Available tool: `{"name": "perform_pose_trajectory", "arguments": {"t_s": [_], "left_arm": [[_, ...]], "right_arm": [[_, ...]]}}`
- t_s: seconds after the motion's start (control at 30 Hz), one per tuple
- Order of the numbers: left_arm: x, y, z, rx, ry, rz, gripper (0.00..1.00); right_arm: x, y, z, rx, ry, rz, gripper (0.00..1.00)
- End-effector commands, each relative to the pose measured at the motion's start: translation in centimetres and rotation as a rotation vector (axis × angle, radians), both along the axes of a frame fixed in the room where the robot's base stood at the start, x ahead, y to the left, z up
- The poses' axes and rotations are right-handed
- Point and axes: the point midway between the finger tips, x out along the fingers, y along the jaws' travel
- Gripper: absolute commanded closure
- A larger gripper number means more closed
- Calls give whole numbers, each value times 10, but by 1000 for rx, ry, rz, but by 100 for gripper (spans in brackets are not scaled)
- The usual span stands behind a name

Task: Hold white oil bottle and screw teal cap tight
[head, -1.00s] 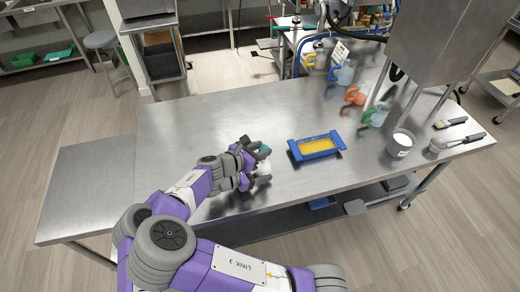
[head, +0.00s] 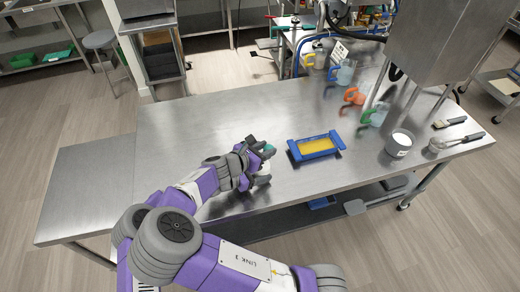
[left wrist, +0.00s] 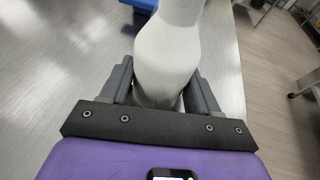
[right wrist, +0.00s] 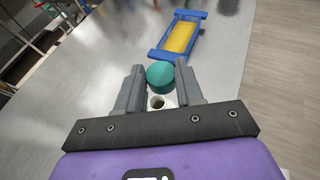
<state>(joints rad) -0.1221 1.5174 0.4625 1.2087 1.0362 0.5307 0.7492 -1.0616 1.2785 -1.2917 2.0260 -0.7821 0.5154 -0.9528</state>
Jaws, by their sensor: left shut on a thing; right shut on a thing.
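The white oil bottle (left wrist: 167,60) stands between the fingers of my left gripper (left wrist: 158,88), which is shut on its body; its top runs out of the left wrist view. The teal cap (right wrist: 160,75) is between the fingertips of my right gripper (right wrist: 160,80), which is shut on it. In the right wrist view the bottle's open mouth shows just below the cap, so the cap is not seated on it. In the head view the cap (head: 269,148) is small beside the right gripper (head: 264,152), above the left gripper (head: 262,180); the bottle is mostly hidden there.
A blue-framed tray with yellow contents (head: 316,146) lies right of the grippers on the steel table (head: 215,115). A white-filled container (head: 399,144), brush (head: 450,123), whisk (head: 455,142) and several coloured-handled jugs are farther right. The table's left half is clear.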

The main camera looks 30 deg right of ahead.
Motion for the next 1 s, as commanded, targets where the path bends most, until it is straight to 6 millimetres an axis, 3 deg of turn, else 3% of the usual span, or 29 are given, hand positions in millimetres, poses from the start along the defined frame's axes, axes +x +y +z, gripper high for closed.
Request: {"name": "perform_pose_trajectory", "arguments": {"t_s": [0.2,0.47,1.0], "left_arm": [[0,0,-1,2,1,0,100],[0,0,-1,2,0,0,100],[0,0,-1,2,1,0,100]], "right_arm": [[-14,-16,9,8,-1,46,100],[-15,-22,15,8,-3,170,100],[2,8,20,-2,-4,511,100]]}}
